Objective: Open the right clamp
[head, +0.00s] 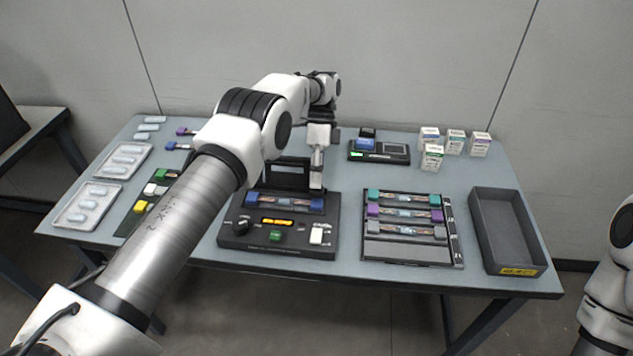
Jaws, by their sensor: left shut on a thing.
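The black fusion splicer (262,238) sits at the front middle of the table, with a dark frame-like lid (287,163) standing up at its back. Two blue parts lie at the ends of its upper channel; the right one is the right clamp (317,204), and a fibre piece seems to lie between them. My left gripper (317,183) comes down from above at the splicer's right side. Its fingers are shut at the right clamp; the exact grip is too small to see. My right arm shows only at the right edge, its gripper out of view.
Right of the splicer are a rack (411,250) with several coloured holders and an empty dark bin (506,233). Behind are a black device (393,150) and several small boxes (455,141). White trays (85,206) lie at left. My left arm crosses over the table's left half.

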